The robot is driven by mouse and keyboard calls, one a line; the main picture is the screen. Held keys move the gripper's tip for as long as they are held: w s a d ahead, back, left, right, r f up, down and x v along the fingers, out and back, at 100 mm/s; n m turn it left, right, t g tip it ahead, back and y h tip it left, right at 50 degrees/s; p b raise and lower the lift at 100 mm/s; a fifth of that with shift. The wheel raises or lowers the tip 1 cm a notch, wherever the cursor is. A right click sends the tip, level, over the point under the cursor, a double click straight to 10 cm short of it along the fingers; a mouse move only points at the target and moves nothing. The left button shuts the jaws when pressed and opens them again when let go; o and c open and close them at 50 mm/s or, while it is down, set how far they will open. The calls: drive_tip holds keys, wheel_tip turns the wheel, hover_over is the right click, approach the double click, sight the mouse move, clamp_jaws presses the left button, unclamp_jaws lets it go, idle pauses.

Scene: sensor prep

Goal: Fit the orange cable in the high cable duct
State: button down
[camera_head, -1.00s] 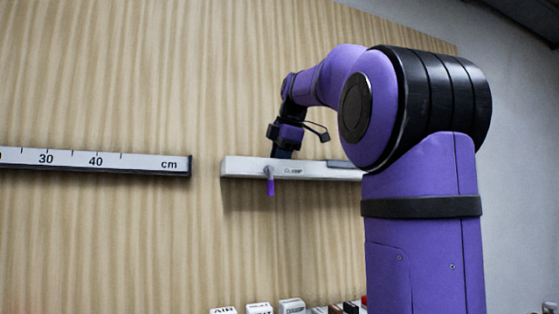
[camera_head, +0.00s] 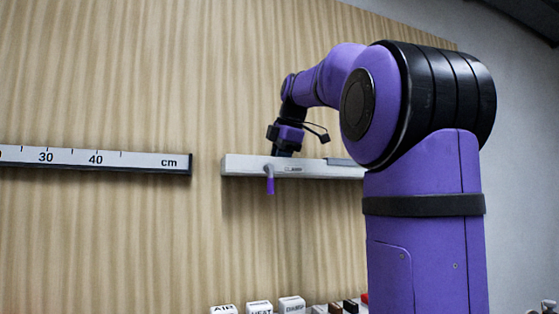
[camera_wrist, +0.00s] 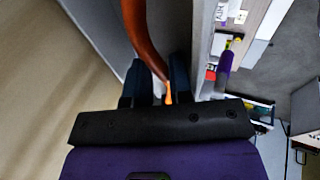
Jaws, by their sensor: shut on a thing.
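The high cable duct (camera_head: 325,171) is a pale, long housing on the wooden wall, with a label and a purple-tipped lever (camera_head: 270,184) on its front. My gripper (camera_head: 283,153) is at the duct's top edge, near its left end; its fingertips are hard to make out there. In the wrist view my gripper (camera_wrist: 165,85) is shut on the orange cable (camera_wrist: 140,40), which runs up from between the two dark fingers. The duct wall (camera_wrist: 204,45) is just right of the fingers, with the lever (camera_wrist: 225,60) beyond it. The head view does not show the cable.
A ruler strip (camera_head: 100,161) is on the wall left of the duct, with a gap between. Small labelled blocks (camera_head: 259,307) stand in a row far below the duct. The bare wooden wall (camera_head: 150,70) above is clear.

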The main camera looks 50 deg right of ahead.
idle(0.3)
drive_tip(key=c, duration=1)
unclamp_jaws()
drive_tip(key=shift+f, duration=0.15)
drive_tip(key=shift+c, duration=1.3)
drive_tip(key=shift+o, duration=0.2)
drive_tip(key=o, duration=0.3)
drive_tip(key=shift+r, duration=1.1)
drive_tip(key=shift+s+r, duration=0.1)
drive_tip(key=shift+r, duration=2.4)
